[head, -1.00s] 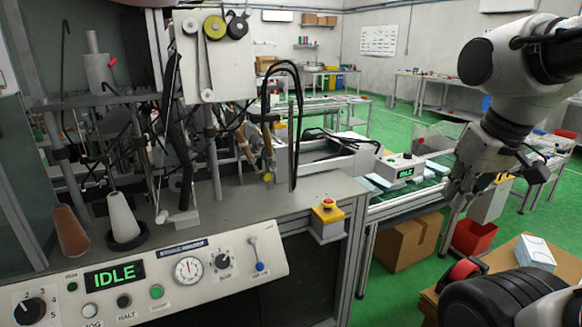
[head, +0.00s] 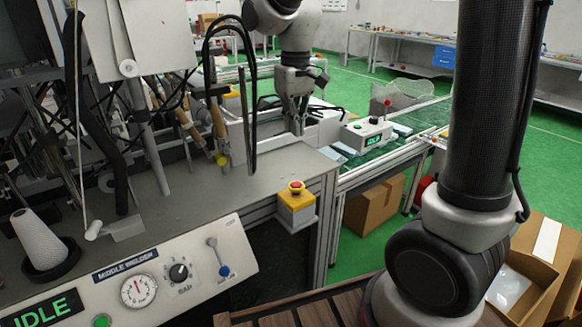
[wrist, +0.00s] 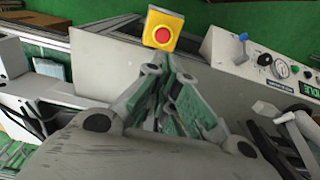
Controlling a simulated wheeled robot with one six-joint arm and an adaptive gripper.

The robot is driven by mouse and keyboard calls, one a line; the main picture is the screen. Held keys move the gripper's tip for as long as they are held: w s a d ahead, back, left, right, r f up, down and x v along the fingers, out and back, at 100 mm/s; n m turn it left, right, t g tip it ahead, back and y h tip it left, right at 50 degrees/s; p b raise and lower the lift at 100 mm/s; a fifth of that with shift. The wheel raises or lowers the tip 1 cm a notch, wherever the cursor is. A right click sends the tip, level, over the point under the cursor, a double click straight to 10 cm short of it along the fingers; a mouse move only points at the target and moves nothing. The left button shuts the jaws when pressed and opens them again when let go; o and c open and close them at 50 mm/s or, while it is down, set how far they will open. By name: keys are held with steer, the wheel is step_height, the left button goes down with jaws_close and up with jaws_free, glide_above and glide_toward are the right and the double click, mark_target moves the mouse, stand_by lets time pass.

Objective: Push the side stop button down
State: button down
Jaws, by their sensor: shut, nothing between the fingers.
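The side stop button is a red push button (head: 296,186) on a yellow box (head: 297,200), mounted at the right front corner of the machine's bench. It also shows at the top middle of the wrist view, with its red button (wrist: 162,35) facing the camera and uncovered. My gripper (head: 298,128) points down over the right end of the bench, behind the button in the head view and apart from it. In the wrist view my gripper (wrist: 174,88) has its fingers together and empty, below the yellow box in the picture.
The control panel (head: 150,275) with IDLE display, dial, knob and blue-tipped lever is left of the button. Black looped cables (head: 250,90) stand left of my gripper. A conveyor (head: 385,160) with a small control box (head: 366,132) lies to the right. A cardboard box (head: 375,205) sits below.

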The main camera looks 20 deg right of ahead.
mark_target(294, 182)
steer(key=shift+s, duration=0.1)
step_height(294, 182, down, 14)
steer(key=shift+f, duration=0.1)
stand_by(0.6)
